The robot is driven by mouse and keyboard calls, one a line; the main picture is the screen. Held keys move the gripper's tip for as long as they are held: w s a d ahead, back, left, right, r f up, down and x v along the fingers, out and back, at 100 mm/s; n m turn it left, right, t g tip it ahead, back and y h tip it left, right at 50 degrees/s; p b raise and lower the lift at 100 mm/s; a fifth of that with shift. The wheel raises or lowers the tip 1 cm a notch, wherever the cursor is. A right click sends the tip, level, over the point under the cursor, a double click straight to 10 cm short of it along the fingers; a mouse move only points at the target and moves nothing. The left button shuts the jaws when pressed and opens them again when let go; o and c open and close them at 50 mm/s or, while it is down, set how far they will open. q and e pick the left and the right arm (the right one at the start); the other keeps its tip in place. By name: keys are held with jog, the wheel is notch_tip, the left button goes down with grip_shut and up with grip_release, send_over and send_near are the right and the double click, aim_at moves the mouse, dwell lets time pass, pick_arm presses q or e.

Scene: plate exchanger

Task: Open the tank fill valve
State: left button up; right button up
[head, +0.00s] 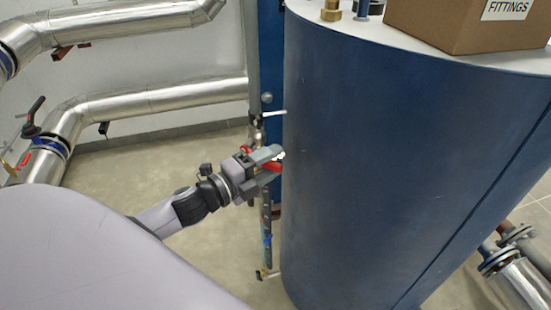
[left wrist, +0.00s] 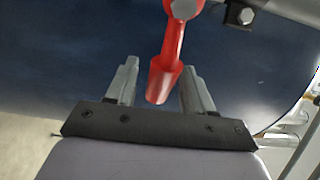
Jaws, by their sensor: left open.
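A red valve handle (left wrist: 168,62) hangs down in the left wrist view, its end between the two open fingers of my left gripper (left wrist: 160,88). A gap shows on each side of the handle, so the fingers seem apart from it. In the head view the left gripper (head: 268,160) is beside the left side of the blue tank (head: 400,150), and red handle parts (head: 246,149) show around it. The valve body is mostly hidden behind the gripper in the head view. My right gripper is not in view.
A vertical pipe (head: 265,235) with small fittings runs beside the tank. A cardboard box marked FITTINGS (head: 460,25) stands on the tank top. Silver insulated pipes (head: 150,103) run along the left wall. The floor (head: 110,178) to the left is clear.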

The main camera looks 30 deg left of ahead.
pick_arm(q)
jog(key=shift+x, duration=0.85)
grip_shut()
